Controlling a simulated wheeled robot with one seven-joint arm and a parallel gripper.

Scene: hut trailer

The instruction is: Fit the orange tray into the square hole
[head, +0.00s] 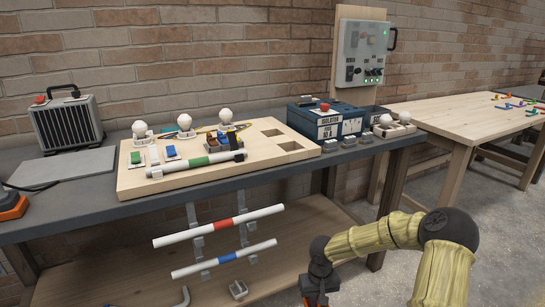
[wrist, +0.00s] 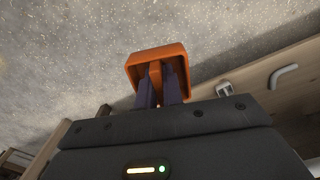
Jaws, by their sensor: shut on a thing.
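An orange tray (wrist: 157,52) is in my gripper (wrist: 162,82) in the wrist view. The fingers are shut on its middle part, with the rim standing out beyond the fingertips over the grey floor. In the head view, a bit of orange (head: 314,301) shows at the bottom edge, below the end of my arm; the rest is cut off. The light wooden board (head: 210,180) on the dark bench has two square holes at its right end, a rear one (head: 272,133) and a front one (head: 290,146). Both look empty. My gripper is low, in front of the bench and well away from the board.
White bulbs, switches and a green-banded tube (head: 197,163) occupy the board's left and middle. A blue box (head: 327,123) stands just right of the holes.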

